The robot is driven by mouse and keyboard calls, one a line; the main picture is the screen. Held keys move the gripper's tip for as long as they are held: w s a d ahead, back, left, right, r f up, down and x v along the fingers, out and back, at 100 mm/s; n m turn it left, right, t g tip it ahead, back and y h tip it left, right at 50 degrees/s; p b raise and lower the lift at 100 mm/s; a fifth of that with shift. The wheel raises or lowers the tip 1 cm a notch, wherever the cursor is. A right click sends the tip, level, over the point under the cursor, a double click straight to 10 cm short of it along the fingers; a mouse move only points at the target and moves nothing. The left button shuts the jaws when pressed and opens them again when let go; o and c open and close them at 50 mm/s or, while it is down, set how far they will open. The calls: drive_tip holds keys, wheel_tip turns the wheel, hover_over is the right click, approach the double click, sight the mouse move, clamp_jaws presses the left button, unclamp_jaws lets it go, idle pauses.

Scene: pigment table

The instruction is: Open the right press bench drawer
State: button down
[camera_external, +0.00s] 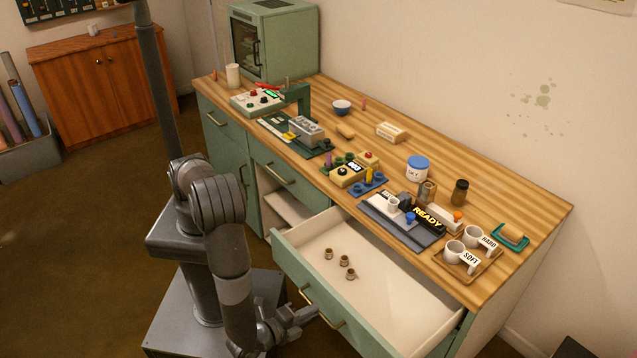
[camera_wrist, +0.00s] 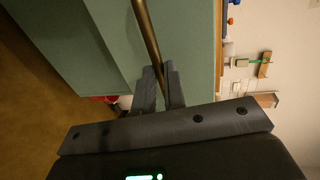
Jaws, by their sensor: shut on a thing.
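The right press bench drawer (camera_external: 375,262) stands pulled out from the green bench, its pale inside in plain view. Three small brownish metal pieces lie on its floor toward the left. Its green front also shows in the wrist view (camera_wrist: 190,40). A brass bar handle (camera_external: 334,322) is on that front; in the wrist view the bar (camera_wrist: 147,35) runs down between my fingers. My gripper (camera_external: 308,313) is at the handle's left part, low in the external view. In the wrist view my gripper (camera_wrist: 163,90) is shut on the bar.
The wooden bench top (camera_external: 480,185) carries mugs on a tray (camera_external: 468,262), a "READY" device (camera_external: 427,217), jars and small tools. A closed drawer (camera_external: 274,172) and an open shelf bay (camera_external: 290,207) lie to the left.

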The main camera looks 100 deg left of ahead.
drive_tip(key=f+v, duration=0.2)
drive_tip(key=v, duration=0.6)
drive_tip(key=shift+s+d, duration=0.4)
drive_tip(key=shift+s, duration=0.1)
drive_tip(key=shift+r, duration=0.1)
drive_tip(key=c, duration=1.5)
unclamp_jaws()
drive_tip(key=v, duration=1)
drive_tip(key=shift+s+d, duration=0.25)
drive_tip(key=shift+d, duration=0.1)
drive_tip(key=shift+r, duration=0.1)
